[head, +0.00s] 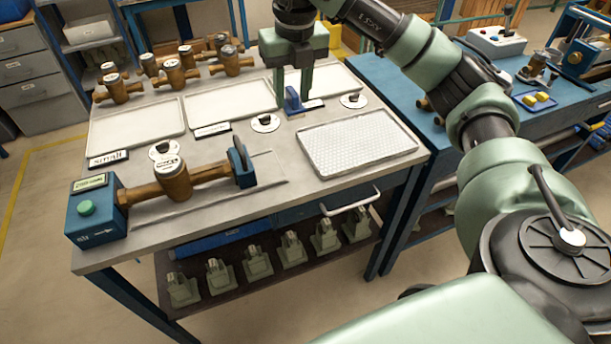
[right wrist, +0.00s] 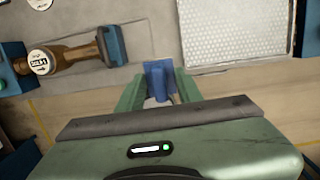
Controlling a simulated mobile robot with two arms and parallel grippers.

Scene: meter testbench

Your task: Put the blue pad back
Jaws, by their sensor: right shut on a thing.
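My right gripper (head: 293,98) is above the back part of the grey bench top (head: 235,152) in the head view. It is shut on the small blue pad (head: 292,103), which shows between its fingers. In the right wrist view the blue pad (right wrist: 158,80) is upright between the green fingertips (right wrist: 158,92). I cannot tell whether the pad touches the bench. My left gripper is not in view.
A brass meter (head: 175,180) sits in the test fixture at the front left. White trays (head: 228,103) lie behind it, with several brass meters at the back left. A textured tray (head: 357,143) lies at the right. Round discs (head: 265,123) and label plates (head: 211,130) lie between.

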